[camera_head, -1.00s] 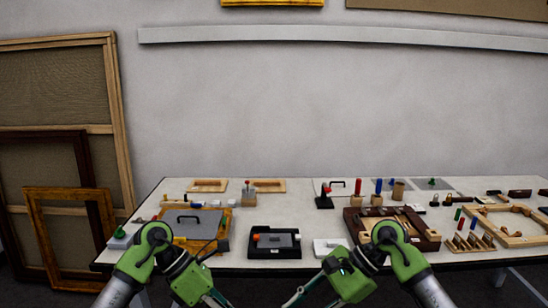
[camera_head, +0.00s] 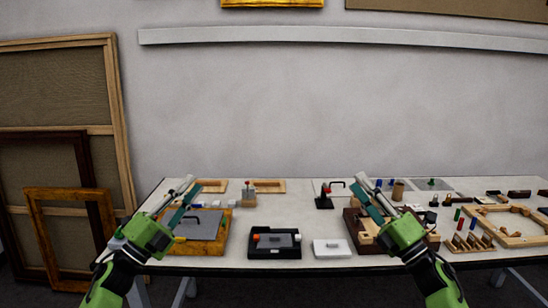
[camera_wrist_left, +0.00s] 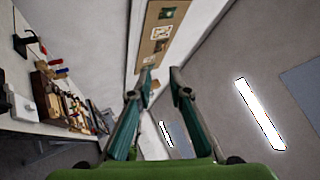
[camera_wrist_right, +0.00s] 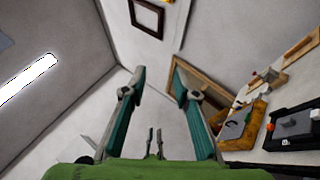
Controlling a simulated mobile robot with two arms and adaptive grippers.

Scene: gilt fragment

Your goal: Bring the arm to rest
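My left gripper (camera_head: 182,196) is raised in front of the left part of the table, pointing up. In the left wrist view its two teal-lined fingers (camera_wrist_left: 160,85) stand apart with nothing between them. My right gripper (camera_head: 366,192) is raised in front of the dark wooden box on the right, also pointing up. In the right wrist view its fingers (camera_wrist_right: 156,85) are apart and empty. Both grippers hide parts of the tabletop things behind them. In the right wrist view, the other gripper's tips (camera_wrist_right: 154,138) seem to show small between the fingers.
The white table (camera_head: 318,216) carries a wooden tray with a grey plate (camera_head: 205,222), a black tray (camera_head: 274,254), a white block (camera_head: 332,247), a dark wooden box (camera_head: 430,236) and a light wooden frame (camera_head: 510,240). Frames (camera_head: 70,240) lean at the left wall.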

